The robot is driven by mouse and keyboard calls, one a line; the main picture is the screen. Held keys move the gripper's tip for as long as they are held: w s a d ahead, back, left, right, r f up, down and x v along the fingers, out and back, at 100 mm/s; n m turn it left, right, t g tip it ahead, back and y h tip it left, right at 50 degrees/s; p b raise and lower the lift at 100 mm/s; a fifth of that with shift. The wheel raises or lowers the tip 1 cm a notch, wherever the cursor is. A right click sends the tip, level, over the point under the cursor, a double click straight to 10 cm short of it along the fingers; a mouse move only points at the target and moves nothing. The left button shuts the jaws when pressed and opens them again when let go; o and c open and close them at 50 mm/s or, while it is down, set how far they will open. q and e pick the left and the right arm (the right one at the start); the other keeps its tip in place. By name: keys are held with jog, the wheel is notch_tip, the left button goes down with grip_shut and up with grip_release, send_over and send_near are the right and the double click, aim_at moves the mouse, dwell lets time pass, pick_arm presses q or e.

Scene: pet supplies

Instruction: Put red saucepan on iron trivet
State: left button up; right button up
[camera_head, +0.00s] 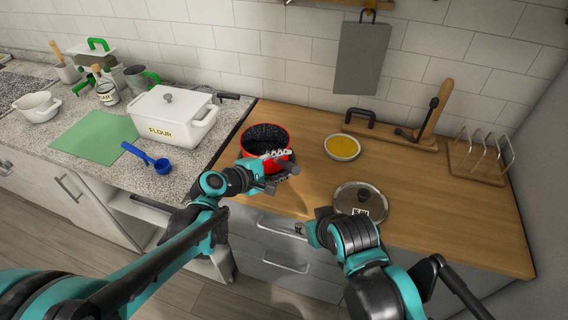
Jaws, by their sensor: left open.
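The red saucepan (252,144) stands upright on the wooden counter, left of the middle, with a dark speckled inside. My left gripper (284,160) is open at the near right side of the saucepan, overlapping its rim and front wall in the picture. I cannot tell whether it touches the pan, and the pan's handle is not clear. Some dark metal shows low beside the pan behind the gripper; I cannot tell whether it is the iron trivet. My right gripper (312,226) is at the counter's front edge, left of the lid; its jaw opening is unclear.
A round lid (360,202) lies on the wooden counter (440,200). A yellow-filled bowl (342,148), a wooden stand (432,112) and a rack (482,160) are behind. On the stone counter left are a white flour box (170,118), a blue scoop (147,156) and a green mat (95,135).

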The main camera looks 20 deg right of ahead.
pick_arm(q)
jog(key=p+v, duration=0.3)
jog(key=v, duration=0.7)
jog(key=s+a+f+m+y, duration=0.1)
jog(key=s+a+m+y, duration=0.4)
jog(key=a, duration=0.7)
jog(key=s+a+f+m+y, duration=0.2)
jog(key=s+a+m+y, duration=0.4)
jog(key=a, duration=0.7)
jog(key=s, duration=0.2)
jog(key=shift+s+a+f+y, duration=0.2)
jog(key=shift+s+f+y, duration=0.1)
jog(key=shift+s, duration=0.1)
jog(key=shift+d, duration=0.15)
